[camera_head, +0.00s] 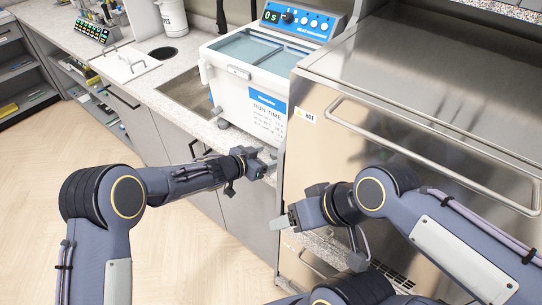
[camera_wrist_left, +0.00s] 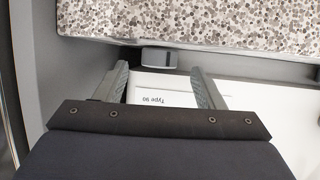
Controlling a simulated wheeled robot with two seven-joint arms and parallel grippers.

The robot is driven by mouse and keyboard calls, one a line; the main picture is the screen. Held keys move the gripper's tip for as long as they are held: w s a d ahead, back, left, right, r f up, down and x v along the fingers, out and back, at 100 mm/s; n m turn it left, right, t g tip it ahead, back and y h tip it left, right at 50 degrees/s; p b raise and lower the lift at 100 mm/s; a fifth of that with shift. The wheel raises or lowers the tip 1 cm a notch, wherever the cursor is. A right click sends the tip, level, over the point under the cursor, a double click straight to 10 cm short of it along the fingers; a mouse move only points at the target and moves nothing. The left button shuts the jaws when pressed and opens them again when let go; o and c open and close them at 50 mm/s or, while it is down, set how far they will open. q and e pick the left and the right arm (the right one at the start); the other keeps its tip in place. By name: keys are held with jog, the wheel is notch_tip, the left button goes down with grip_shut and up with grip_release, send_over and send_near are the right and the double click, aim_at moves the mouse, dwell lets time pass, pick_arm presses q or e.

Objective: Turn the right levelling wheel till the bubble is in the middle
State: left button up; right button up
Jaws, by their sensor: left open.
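The white water bath (camera_head: 238,100) stands on the speckled counter, and its white face with small print also shows in the left wrist view (camera_wrist_left: 240,110). A grey foot or wheel (camera_head: 221,122) shows under its left front corner. My left gripper (camera_head: 268,161) is open at the bath's lower right corner, by the counter edge. In the left wrist view its fingers (camera_wrist_left: 159,74) are apart, with a small grey block (camera_wrist_left: 159,57), perhaps the right levelling wheel, just beyond and between the tips. I cannot make out the bubble. My right gripper (camera_head: 286,219) is lower, before the steel cabinet.
The steel autoclave (camera_head: 400,90) with its long bar handle (camera_head: 430,150) and a HOT label stands close on the right. The speckled counter (camera_wrist_left: 200,25) lies beside the bath. A sink (camera_head: 187,93) and a white lid (camera_head: 125,64) are to the left. The floor at left is clear.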

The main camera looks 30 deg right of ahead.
pick_arm(q)
jog(key=v, duration=0.5)
jog(key=shift+b, duration=0.35)
